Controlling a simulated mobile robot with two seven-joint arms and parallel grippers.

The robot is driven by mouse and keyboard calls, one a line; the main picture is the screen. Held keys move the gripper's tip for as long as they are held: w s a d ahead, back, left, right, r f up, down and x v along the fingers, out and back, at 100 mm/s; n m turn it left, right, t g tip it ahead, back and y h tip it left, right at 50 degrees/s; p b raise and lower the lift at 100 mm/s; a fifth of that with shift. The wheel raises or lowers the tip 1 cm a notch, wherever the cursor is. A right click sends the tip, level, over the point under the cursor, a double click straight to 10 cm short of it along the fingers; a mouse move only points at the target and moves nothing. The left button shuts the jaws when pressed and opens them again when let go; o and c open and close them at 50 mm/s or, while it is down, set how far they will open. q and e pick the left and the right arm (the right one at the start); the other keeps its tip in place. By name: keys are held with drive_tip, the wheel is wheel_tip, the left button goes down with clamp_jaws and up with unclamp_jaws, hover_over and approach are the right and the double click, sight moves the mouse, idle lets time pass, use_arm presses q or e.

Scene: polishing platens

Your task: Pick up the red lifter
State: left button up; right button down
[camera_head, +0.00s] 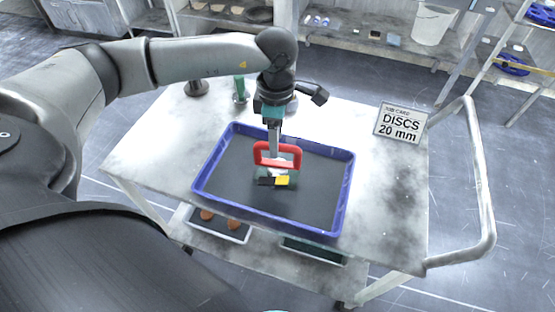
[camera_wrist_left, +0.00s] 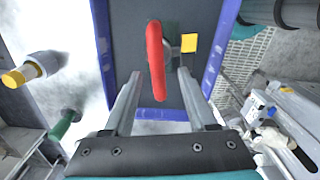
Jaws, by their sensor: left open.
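The red lifter (camera_head: 277,147) stands upright in the blue tray (camera_head: 352,190), a red handle above a pale base with a yellow patch and black parts beside it. My left gripper (camera_head: 275,150) points down right at the handle. In the left wrist view the lifter's handle (camera_wrist_left: 156,60) lies between and just ahead of the two spread fingers of my left gripper (camera_wrist_left: 158,78). The fingers are open and do not appear closed on it. My right gripper is not in view.
The tray sits on a white cart top with a job card (camera_head: 401,122) reading "DISCS 20 mm" at the right. A green-handled tool (camera_head: 240,90) stands behind the tray. A lower shelf holds a white tray (camera_head: 220,226). The tray's right half is bare.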

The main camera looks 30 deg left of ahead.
sight(278, 162)
use_arm(q)
drive_tip(key=shift+w+f, duration=0.2)
drive_tip(key=shift+f, duration=2.95)
clamp_jaws()
drive_tip(key=shift+r, duration=0.1)
drive_tip(key=shift+w+r, duration=0.1)
